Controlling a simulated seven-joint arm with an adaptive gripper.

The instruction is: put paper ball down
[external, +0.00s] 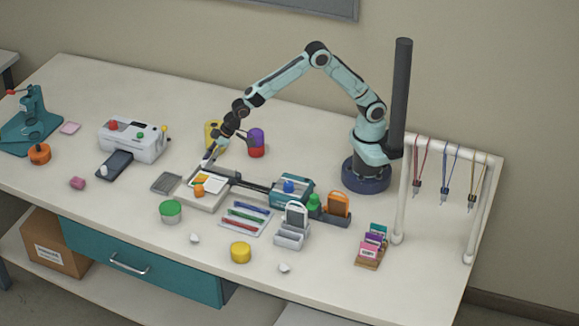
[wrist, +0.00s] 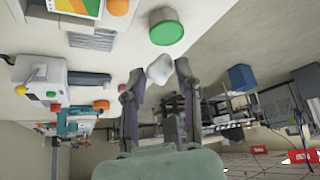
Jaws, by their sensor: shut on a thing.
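My gripper (wrist: 160,82) is shut on a crumpled white paper ball (wrist: 159,69), which sits between the two fingertips in the wrist view. In the external view my gripper (external: 208,160) is low over the bench, just behind the white tray (external: 196,201) with a printed sheet. The held ball is too small there to make out clearly. Two other small white crumpled lumps lie on the bench front, one (external: 195,238) below the green-lidded tub and one (external: 284,267) right of the yellow tub.
The green-lidded tub (external: 171,211) also shows near the ball in the wrist view (wrist: 166,28). A pen tray (external: 244,219), yellow tub (external: 241,252), trimmer head (external: 292,189) and white machine (external: 132,138) stand around. Bare bench lies at the front left.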

